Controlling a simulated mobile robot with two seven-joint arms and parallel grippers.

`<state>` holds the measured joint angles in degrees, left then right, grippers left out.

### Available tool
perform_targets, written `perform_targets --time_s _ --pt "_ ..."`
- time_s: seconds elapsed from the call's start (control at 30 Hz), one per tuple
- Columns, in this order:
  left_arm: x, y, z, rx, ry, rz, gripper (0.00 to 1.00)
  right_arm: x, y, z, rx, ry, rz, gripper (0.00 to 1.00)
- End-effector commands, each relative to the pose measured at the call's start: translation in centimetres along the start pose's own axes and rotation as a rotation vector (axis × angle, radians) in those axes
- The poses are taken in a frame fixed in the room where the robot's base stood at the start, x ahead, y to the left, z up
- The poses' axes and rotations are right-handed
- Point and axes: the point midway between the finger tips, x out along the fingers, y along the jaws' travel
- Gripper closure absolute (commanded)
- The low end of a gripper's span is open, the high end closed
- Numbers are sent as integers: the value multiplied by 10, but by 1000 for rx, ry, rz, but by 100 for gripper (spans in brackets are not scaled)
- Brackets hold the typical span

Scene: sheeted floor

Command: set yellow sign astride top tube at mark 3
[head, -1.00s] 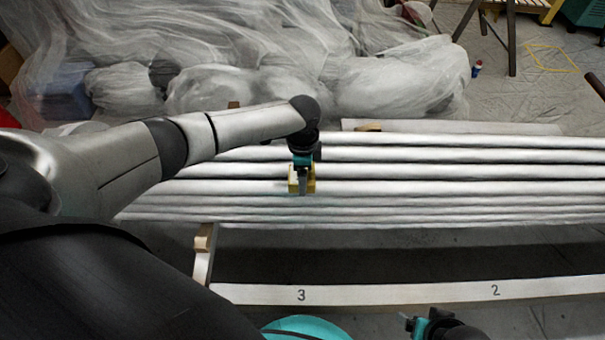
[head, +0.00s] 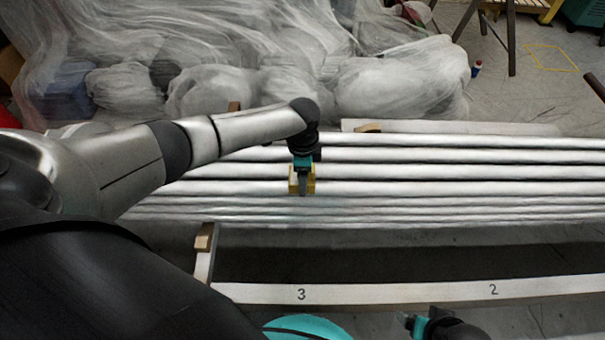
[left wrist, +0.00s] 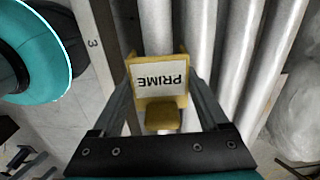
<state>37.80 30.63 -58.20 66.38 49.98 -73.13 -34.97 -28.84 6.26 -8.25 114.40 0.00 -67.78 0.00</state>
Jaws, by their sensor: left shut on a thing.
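The yellow sign (left wrist: 159,98) has a white panel reading PRIME, upside down in the left wrist view. In the head view the sign (head: 294,183) is at the stacked grey tubes (head: 440,172), in line with the number 3 (head: 301,295) on the white board. My left gripper (head: 303,190) is shut on the sign from above; its fingers (left wrist: 160,112) lie along both sides in the left wrist view. Whether the sign rests on the top tube or hangs just above it, I cannot tell. My right gripper (head: 408,322) is at the bottom edge, its fingers too small to read.
The white board (head: 400,292) with marks 3 and 2 runs along the near side of the tubes. A wooden stop (head: 204,240) stands at its left end. Translucent sheeting (head: 230,60) is heaped behind the tubes. A small bottle (head: 476,68) stands on the floor at the back.

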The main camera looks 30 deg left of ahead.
Motion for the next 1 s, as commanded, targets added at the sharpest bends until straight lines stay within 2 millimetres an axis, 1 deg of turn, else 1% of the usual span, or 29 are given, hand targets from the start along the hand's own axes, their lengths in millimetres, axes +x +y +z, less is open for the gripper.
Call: perform_targets --time_s 0.33,1.0 --pt "2 0 0 0 0 0 85 1 0 0 0 0 0 16" --pt "21 0 0 1 0 0 85 14 0 4 0 0 0 16"
